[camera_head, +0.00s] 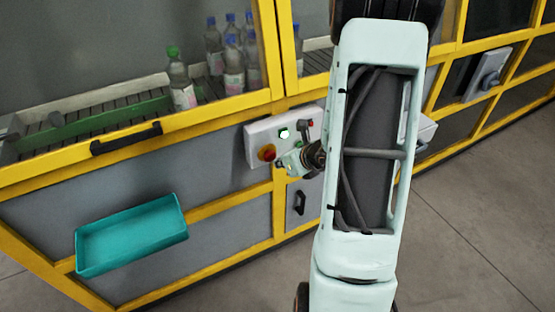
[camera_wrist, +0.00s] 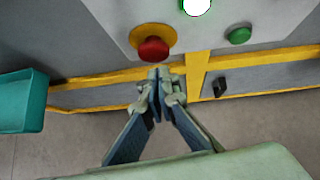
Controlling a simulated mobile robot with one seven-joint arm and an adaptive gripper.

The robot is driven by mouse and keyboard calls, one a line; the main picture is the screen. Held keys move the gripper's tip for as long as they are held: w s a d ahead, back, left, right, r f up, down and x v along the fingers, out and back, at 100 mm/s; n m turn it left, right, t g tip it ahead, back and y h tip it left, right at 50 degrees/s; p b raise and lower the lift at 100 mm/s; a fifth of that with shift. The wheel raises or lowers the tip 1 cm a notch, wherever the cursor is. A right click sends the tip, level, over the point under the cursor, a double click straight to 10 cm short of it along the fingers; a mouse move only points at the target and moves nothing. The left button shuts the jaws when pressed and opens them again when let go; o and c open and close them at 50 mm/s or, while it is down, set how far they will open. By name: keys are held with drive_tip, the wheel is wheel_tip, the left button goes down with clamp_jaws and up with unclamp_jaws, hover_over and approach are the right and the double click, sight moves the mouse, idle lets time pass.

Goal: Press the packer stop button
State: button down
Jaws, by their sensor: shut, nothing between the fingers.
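A light grey control panel (camera_head: 256,134) is fixed to the yellow-framed machine. It bears a red mushroom button on a yellow disc (camera_head: 267,153), a lit green-white button (camera_head: 284,133) and a small red part (camera_head: 311,123) near its right edge. In the wrist view the red mushroom button (camera_wrist: 153,50) is near the top middle. The lit button (camera_wrist: 197,5) and a green button (camera_wrist: 239,36) lie to its right. My gripper (camera_wrist: 158,74) is shut and empty, its tips just below the red button in the picture. I cannot tell whether they touch. No label is readable.
A teal tray (camera_head: 130,235) juts from the machine's front at lower left. A black handle (camera_head: 126,138) and bottles on a conveyor behind the window (camera_head: 181,80) are further up. My arm hides the machine's middle. Open floor (camera_head: 480,230) lies to the right.

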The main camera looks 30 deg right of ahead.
drive_tip(key=shift+w+a, duration=0.15)
drive_tip(key=shift+w, duration=0.6)
drive_tip(key=shift+w, duration=0.1)
